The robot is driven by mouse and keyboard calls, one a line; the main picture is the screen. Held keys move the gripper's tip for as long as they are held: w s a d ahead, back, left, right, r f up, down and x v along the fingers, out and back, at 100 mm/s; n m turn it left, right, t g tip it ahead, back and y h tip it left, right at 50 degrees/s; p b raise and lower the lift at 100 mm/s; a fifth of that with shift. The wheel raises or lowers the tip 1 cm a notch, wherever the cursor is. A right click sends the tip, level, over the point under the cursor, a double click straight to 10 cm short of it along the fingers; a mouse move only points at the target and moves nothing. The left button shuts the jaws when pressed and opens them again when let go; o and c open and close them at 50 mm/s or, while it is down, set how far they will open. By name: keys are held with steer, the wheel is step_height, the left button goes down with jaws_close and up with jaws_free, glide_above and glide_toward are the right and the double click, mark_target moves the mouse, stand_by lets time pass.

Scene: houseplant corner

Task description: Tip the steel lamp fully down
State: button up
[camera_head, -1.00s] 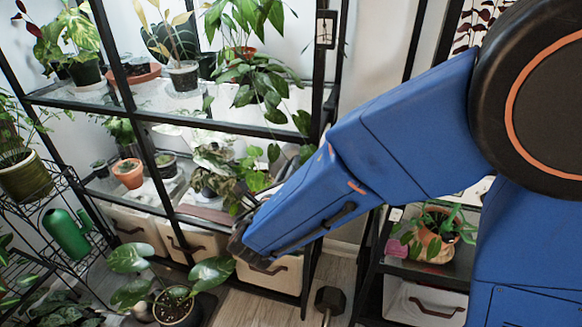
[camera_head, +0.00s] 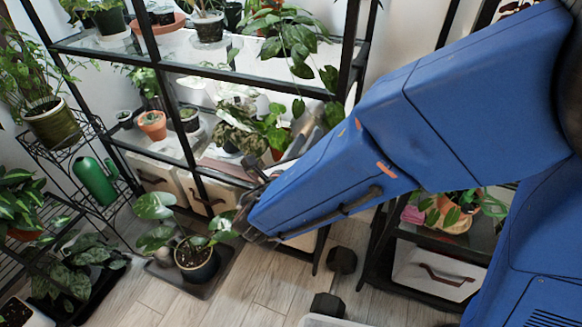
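I cannot make out a steel lamp for certain. A pale, shiny shape on the middle shelf, behind the leaves, is too covered to name. My blue arm reaches in from the right across the picture. Its dark gripper (camera_head: 250,212) is at the front of the black shelf rack (camera_head: 190,65), by the fabric bins and above the potted plant on the floor. The fingers are small and partly hidden by the arm, so I cannot tell whether they are open or shut, or whether they hold anything.
A leafy plant in a dark pot (camera_head: 197,262) stands on a floor tray. A green watering can (camera_head: 96,180) is on the wire stand at left. A dark dumbbell (camera_head: 342,260) lies on the wood floor (camera_head: 250,290). A low black shelf with a white bin (camera_head: 436,275) stands at right.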

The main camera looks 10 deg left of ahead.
steer(key=s+a, duration=0.1)
steer(key=s, duration=1)
steer(key=shift+a, duration=0.25)
